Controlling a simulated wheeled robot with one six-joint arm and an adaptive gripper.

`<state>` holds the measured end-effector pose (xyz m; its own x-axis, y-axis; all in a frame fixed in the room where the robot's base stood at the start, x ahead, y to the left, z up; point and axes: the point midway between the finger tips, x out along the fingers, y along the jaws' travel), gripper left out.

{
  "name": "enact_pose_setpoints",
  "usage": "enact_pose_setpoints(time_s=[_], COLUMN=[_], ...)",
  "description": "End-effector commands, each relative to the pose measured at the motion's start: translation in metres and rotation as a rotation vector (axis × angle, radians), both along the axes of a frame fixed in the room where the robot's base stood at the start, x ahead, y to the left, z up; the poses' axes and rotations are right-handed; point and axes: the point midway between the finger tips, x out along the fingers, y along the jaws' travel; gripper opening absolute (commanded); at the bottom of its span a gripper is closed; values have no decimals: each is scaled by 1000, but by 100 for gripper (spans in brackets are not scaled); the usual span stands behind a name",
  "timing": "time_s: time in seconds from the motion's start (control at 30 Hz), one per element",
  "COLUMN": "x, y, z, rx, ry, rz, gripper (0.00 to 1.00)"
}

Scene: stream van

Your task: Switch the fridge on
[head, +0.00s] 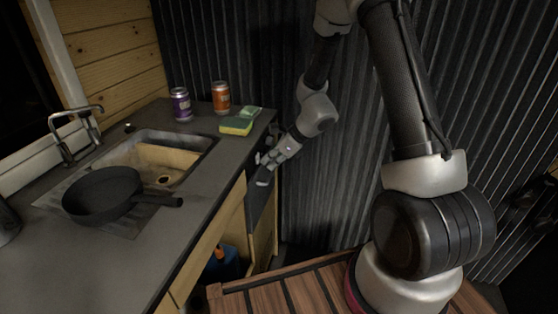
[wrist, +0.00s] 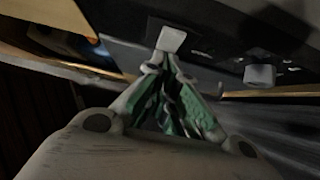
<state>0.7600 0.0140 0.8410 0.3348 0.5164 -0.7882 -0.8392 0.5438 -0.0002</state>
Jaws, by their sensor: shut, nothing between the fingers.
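The fridge is probably the dark panel (head: 259,207) under the right end of the counter, beside my gripper. In the wrist view a dark panel (wrist: 215,45) fills the top, upside down or tilted. A pale square switch or knob (wrist: 171,39) sits on it, right at my fingertips; I cannot tell whether they touch it. A second grey knob (wrist: 259,75) sticks out to the right, with small pale marks between. My gripper (wrist: 168,68) is shut and empty, its green-lined fingers together. In the head view my gripper (head: 264,172) reaches down-left to the panel; its contact is hidden.
The counter (head: 205,195) holds a sink (head: 190,140), a black pan (head: 102,192), a purple can (head: 181,104), an orange can (head: 221,98) and a sponge (head: 236,127). A blue container (head: 222,264) stands below. A corrugated wall (head: 340,170) is close behind my arm.

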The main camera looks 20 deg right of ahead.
Motion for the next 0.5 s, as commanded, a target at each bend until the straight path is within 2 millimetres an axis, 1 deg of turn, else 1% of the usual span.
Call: enact_pose_setpoints(time_s=[0.33, 0.43, 0.5], x=[1, 4, 4], y=[1, 6, 6], z=[0, -4, -4], rx=[0, 0, 0], ry=[0, 1, 0], rz=[0, 1, 0], gripper=[0, 0, 0])
